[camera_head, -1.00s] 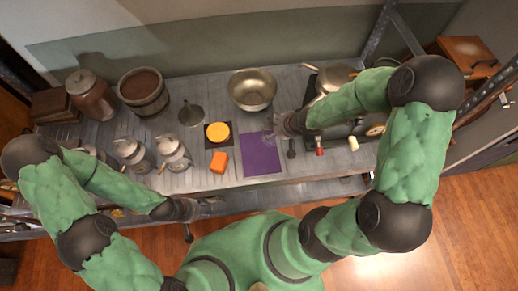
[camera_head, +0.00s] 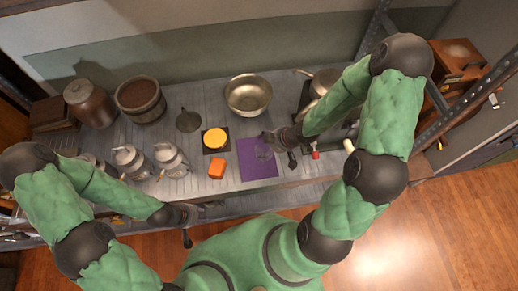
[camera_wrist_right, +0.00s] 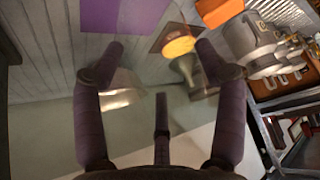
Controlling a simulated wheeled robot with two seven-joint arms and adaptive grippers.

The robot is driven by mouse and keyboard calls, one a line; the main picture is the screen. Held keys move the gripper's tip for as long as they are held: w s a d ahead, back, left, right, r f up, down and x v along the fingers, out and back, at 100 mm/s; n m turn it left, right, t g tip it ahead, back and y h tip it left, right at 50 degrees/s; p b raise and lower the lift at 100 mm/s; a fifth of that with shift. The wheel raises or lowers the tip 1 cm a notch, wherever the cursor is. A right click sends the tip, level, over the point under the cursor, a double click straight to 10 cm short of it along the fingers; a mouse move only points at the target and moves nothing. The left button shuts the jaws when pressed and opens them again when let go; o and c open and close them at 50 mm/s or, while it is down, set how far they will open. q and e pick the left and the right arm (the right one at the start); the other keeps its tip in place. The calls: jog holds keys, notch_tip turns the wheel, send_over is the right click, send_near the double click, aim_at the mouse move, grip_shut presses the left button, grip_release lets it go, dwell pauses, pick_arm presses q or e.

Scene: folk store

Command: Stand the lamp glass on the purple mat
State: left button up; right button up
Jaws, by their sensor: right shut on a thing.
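The purple mat (camera_head: 257,171) lies flat near the front edge of the metal-topped bench, and part of it shows in the right wrist view (camera_wrist_right: 112,14). My right gripper (camera_head: 272,138) is at the mat's upper right edge. It is shut on the lamp glass (camera_head: 264,153), a faint clear shape over the upper right part of the mat. I cannot tell whether the glass touches the mat. In the right wrist view the gripper fingers (camera_wrist_right: 158,60) are spread around a glass too clear to make out. My left gripper (camera_head: 188,215) is low at the bench's front edge, its jaws unclear.
An orange block (camera_head: 217,168) and a yellow disc on a dark square (camera_head: 214,139) are left of the mat. A metal bowl (camera_head: 248,94) and a funnel (camera_head: 188,121) stand behind. Metal jugs (camera_head: 172,159) stand left. A red-handled tool (camera_head: 315,154) lies right.

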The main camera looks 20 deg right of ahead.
aim_at(260, 145)
jog(key=w+f, duration=0.1)
jog(key=w+f+b, duration=0.1)
jog(key=f, duration=0.1)
jog(key=w+f, duration=0.1)
jog(key=shift+w+a+f+b, duration=0.2)
jog(key=shift+a+b, duration=0.1)
jog(key=shift+b, duration=0.05)
jog(key=shift+w+a+f, duration=0.1)
jog(key=shift+w+f, duration=0.35)
jog(key=shift+f, duration=0.05)
jog(key=f, duration=0.1)
jog(key=f+b, duration=0.2)
jog(key=shift+w+f, duration=0.3)
jog(key=shift+f, duration=0.1)
jog(key=shift+r, duration=0.1)
jog(key=o, duration=1.2)
